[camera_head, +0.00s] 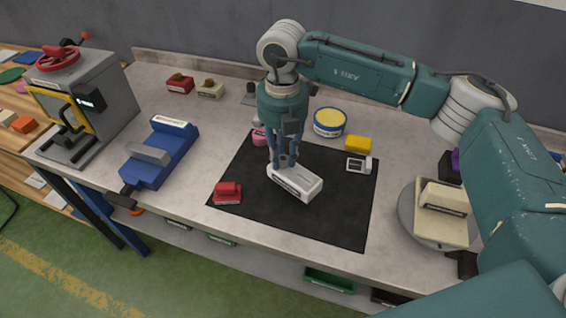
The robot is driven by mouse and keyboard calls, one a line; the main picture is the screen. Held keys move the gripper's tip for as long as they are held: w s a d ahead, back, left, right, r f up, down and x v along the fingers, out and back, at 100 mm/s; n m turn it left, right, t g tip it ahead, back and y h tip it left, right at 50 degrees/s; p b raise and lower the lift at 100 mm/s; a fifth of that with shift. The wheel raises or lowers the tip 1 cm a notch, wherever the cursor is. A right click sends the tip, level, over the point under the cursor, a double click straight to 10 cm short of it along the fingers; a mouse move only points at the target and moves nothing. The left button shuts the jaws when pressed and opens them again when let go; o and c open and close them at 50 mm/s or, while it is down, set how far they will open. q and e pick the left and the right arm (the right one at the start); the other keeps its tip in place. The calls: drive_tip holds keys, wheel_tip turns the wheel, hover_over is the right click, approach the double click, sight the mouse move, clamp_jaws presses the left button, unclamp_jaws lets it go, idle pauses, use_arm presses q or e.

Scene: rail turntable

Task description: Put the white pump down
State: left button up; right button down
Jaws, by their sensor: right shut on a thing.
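The white pump (297,183) is a small white block-shaped thing with a dark marking on its front side. It is at the middle of the black mat (335,220) on the workbench. My right gripper (284,166) points down from above and is shut on its upper left end. The pump looks to be at or just above the mat; I cannot tell whether it touches. My left gripper is not in view.
A red block (228,193) lies on the mat's left part, and a white device (358,164) at its right edge. A yellow block (358,144) and a round yellow-topped tin (329,122) stand behind. A blue vise (160,154) is left; a round turntable (408,212) is right.

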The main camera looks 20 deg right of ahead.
wheel_tip(320, 180, down, 3)
drive_tip(key=shift+f+p, duration=0.15)
drive_tip(key=shift+p, duration=0.3)
drive_tip(key=shift+f, duration=0.2)
drive_tip(key=shift+f, duration=0.1)
drive_tip(key=c, duration=1.5)
unclamp_jaws()
